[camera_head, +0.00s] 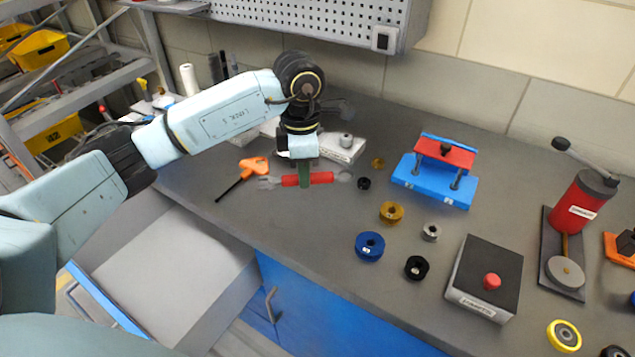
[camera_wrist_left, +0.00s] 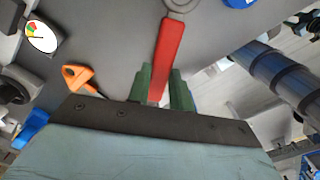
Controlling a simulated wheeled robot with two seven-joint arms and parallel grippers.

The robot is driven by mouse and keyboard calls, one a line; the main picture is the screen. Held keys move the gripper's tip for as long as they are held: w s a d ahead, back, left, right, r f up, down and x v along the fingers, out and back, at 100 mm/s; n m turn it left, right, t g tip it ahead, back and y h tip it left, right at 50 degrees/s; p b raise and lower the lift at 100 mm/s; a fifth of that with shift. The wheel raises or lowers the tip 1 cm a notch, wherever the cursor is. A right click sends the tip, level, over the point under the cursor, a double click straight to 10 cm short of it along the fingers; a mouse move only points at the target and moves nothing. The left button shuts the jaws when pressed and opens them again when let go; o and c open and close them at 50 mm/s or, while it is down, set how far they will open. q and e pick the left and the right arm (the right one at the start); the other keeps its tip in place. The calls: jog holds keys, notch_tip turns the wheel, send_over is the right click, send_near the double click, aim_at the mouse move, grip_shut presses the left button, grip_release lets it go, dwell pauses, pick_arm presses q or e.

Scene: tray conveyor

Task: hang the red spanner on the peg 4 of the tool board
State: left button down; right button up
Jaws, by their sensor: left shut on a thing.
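The red spanner (camera_head: 322,178) has a red handle and grey ends; in the head view it lies level, left to right, at the left part of the grey bench. My left gripper (camera_head: 304,178) points down from above and is shut on its red handle. In the left wrist view, the spanner (camera_wrist_left: 167,52) stands between the green fingers (camera_wrist_left: 160,88), with a ring end at the top edge. I cannot tell whether the spanner touches the bench. A perforated board (camera_head: 310,20) shows at the top of the head view; no numbered pegs can be made out. My right gripper is not seen.
An orange-handled tool (camera_head: 252,168) lies just left of the spanner. Right of it stand several rings, a blue fixture with a red bar (camera_head: 435,165), a box with a red button (camera_head: 490,283) and a red press (camera_head: 585,200). An open drawer (camera_head: 165,270) juts out below.

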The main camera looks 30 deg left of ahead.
aim_at(297, 209)
pick_arm(q)
jog(key=a+n, duration=0.1)
jog(key=n, duration=0.2)
jog(key=a+n, duration=0.1)
jog(key=n, duration=0.3)
jog(key=w+a+n, duration=0.1)
jog(key=n, duration=0.2)
jog(key=shift+w+f, duration=0.1)
jog(key=shift+f, duration=0.25)
jog(key=shift+f, duration=4.8)
jog(key=shift+f, duration=0.1)
jog(key=shift+f, duration=0.15)
jog(key=c, duration=1.3)
grip_release()
jog(key=shift+o, duration=0.2)
